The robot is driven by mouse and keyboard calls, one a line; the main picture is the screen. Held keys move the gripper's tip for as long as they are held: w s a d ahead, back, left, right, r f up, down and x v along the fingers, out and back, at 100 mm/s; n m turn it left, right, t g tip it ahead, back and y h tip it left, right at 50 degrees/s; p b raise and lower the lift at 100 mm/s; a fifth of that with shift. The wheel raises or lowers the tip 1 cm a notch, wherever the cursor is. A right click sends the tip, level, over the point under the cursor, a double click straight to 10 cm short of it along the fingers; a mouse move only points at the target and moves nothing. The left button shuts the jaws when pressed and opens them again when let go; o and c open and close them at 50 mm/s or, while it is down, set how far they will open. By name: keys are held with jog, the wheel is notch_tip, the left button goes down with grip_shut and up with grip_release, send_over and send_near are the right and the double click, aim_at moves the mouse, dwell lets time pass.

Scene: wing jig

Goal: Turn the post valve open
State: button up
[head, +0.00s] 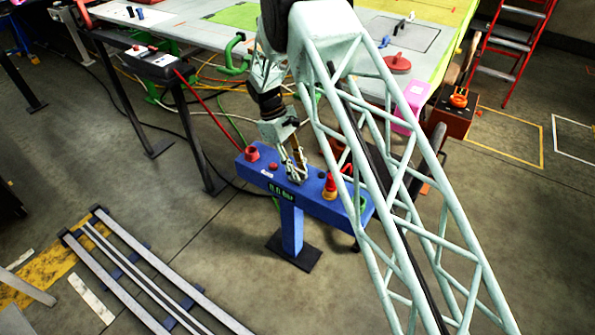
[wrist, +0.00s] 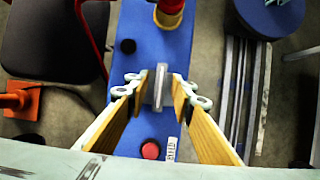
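The blue post (head: 291,225) stands on the floor in the middle of the head view. Its display (head: 281,193) appears to read 0.0 bar. My gripper (head: 295,172) is low over the post's top, pointing down. In the wrist view the blue top (wrist: 157,120) runs up the picture. A thin grey valve handle (wrist: 159,88), seen edge-on, stands between the two fingertips of my gripper (wrist: 160,90). The fingers are apart, one on each side, with a narrow gap visible to the handle. In the head view the gripper hides the handle.
A red-and-yellow fitting (head: 330,187) stands right of my gripper on the post. A red button (head: 272,166) and red cap (head: 252,154) are to its left. A red hose (head: 205,108) rises behind. Metal rails (head: 137,271) lie on the floor at lower left.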

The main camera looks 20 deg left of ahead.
jog(key=shift+c, duration=0.4)
grip_shut()
